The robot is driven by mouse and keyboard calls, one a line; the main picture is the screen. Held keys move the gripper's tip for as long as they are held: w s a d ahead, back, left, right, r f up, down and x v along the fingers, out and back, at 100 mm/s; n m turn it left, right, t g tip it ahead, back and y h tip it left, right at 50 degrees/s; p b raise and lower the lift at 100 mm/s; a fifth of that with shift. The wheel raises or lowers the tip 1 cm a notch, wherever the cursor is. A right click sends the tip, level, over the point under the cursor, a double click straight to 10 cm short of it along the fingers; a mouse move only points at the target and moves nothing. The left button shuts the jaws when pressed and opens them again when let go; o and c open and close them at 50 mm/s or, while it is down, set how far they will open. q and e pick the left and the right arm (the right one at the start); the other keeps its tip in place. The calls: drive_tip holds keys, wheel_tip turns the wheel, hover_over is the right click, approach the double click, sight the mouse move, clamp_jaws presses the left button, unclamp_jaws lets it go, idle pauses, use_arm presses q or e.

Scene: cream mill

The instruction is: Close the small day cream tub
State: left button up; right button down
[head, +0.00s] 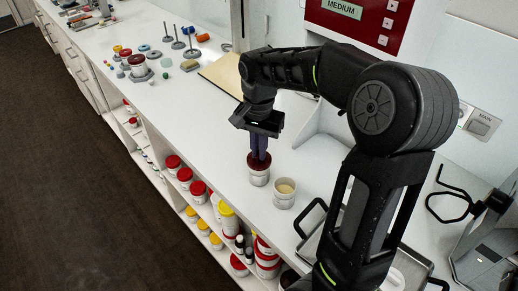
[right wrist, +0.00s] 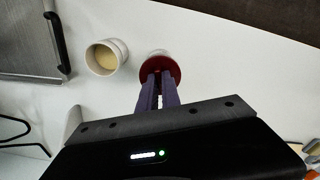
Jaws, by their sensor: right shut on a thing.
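A small white tub (head: 259,178) stands on the white counter with a dark red lid (head: 251,163) at its top. The lid looks level on the rim; I cannot tell whether it is fully tight. My right gripper (head: 260,158) points straight down, its purple fingers shut on the lid. In the right wrist view the fingertips (right wrist: 161,75) cover part of the red lid (right wrist: 174,67). An open white tub (head: 285,199) with pale cream inside stands just right of it, apart from it. I cannot read any label. My left gripper is not in view.
A metal tray (head: 310,246) with black handles lies at the right. A pale board (head: 224,75) lies behind my gripper. Small weights, jars and stands (head: 137,65) are at the far left. Lidded tubs fill the shelf (head: 200,190) below. The counter left of the tub is clear.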

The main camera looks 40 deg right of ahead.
drive_tip(key=shift+f, duration=0.5)
idle(0.7)
idle(0.3)
drive_tip(key=c, duration=1)
unclamp_jaws()
drive_tip(key=shift+r, duration=0.1)
drive_tip(key=shift+r+p, duration=1.8)
drive_tip(key=shift+r, duration=0.6)
drive_tip(key=shift+c, duration=0.4)
clamp_jaws()
